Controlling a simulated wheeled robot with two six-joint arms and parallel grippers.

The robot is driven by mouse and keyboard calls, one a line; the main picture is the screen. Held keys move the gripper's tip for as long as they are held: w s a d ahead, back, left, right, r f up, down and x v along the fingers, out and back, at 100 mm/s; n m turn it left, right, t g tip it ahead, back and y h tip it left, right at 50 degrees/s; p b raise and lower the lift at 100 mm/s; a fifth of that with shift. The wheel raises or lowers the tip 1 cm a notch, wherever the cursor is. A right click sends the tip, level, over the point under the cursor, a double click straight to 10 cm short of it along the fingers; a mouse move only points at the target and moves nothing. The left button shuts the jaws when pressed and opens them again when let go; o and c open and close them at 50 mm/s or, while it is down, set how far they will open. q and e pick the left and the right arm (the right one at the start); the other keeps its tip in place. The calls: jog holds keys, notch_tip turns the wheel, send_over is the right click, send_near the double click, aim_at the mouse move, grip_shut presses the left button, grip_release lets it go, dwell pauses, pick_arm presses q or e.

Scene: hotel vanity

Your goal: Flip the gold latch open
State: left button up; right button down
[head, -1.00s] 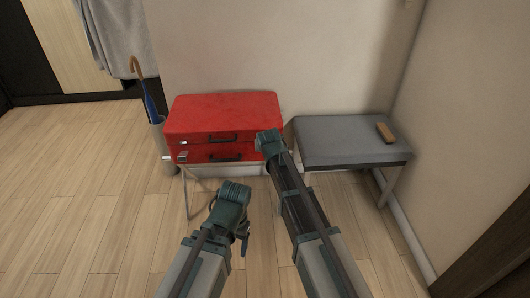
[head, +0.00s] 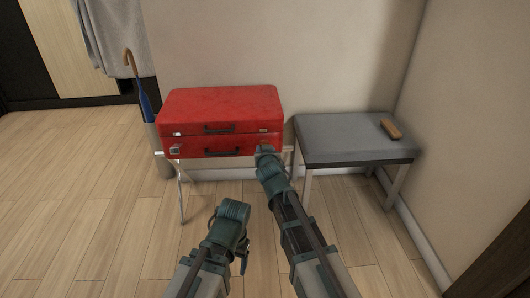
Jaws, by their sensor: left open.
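A closed red suitcase (head: 222,103) lies flat on a stand with its handles and latches facing me. A small gold-coloured latch (head: 264,130) shows at the right of its front. A paler, silver-looking latch (head: 175,149) shows at the left of its front. My left gripper (head: 244,262) points down, open and empty, in front of the suitcase and well below it in the picture. My right arm's end (head: 266,150) is at the suitcase's lower right front, just below the gold latch. The arm hides the right fingers, so I cannot tell their state or any contact.
A grey-topped bench (head: 345,143) stands to the right, with a brown brush-like block (head: 391,129) on it. An umbrella (head: 146,105) stands in a holder (head: 164,160) to the left. A wall is close behind. The wooden floor (head: 90,200) at the left is clear.

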dwell(0.3)
jog(key=shift+c, duration=2.2)
grip_release()
